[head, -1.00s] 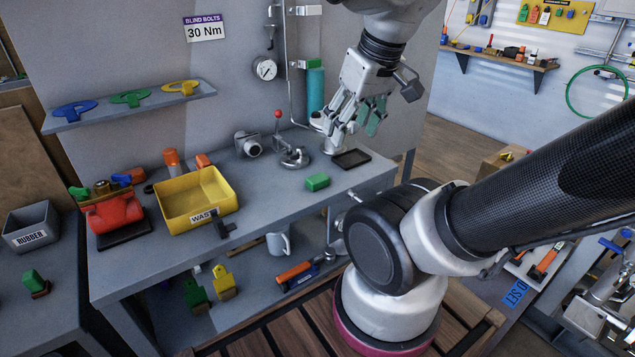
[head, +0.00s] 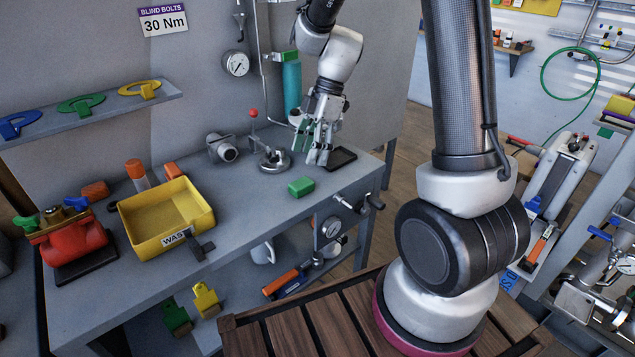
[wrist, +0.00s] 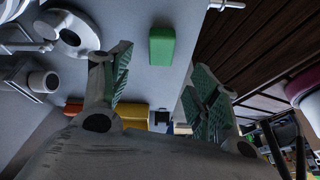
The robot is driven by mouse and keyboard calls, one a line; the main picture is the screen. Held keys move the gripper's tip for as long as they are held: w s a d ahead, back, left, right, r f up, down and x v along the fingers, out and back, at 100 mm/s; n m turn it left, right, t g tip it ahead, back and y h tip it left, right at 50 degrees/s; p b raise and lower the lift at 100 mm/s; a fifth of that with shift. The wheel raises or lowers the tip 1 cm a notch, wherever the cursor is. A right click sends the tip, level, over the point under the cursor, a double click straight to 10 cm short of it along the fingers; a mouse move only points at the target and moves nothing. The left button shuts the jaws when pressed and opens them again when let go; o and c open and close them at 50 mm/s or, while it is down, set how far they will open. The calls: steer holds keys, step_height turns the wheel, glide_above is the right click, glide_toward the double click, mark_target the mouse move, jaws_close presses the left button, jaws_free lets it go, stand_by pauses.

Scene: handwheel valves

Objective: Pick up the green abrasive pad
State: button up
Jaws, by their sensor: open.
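The green abrasive pad (head: 301,187) is a small green block lying flat on the grey bench, near its front edge. In the wrist view the pad (wrist: 162,45) shows beyond and between my fingers, apart from them. My gripper (head: 315,153) is open and empty, with green-lined fingers pointing down above the bench, behind and slightly right of the pad. In the wrist view the gripper (wrist: 160,90) has its two fingers spread wide.
A clamp with a red knob (head: 273,158) stands close left of my gripper. A black tray (head: 341,158) lies to the right. The yellow waste bin (head: 165,216) and a red valve (head: 70,241) stand further left. A vise handle (head: 350,203) juts from the front edge.

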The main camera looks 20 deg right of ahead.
mark_target(301, 182)
steer(key=a+f+n, duration=0.1)
steer(key=f, duration=0.1)
steer(key=f+n, duration=0.1)
steer(key=f, duration=0.2)
steer(key=s+a+f, duration=0.1)
steer(key=f, duration=0.1)
steer(key=shift+a+f+n, duration=0.2)
steer(key=shift+a+n, duration=0.1)
steer(key=shift+n, duration=0.1)
steer(key=c, duration=0.9)
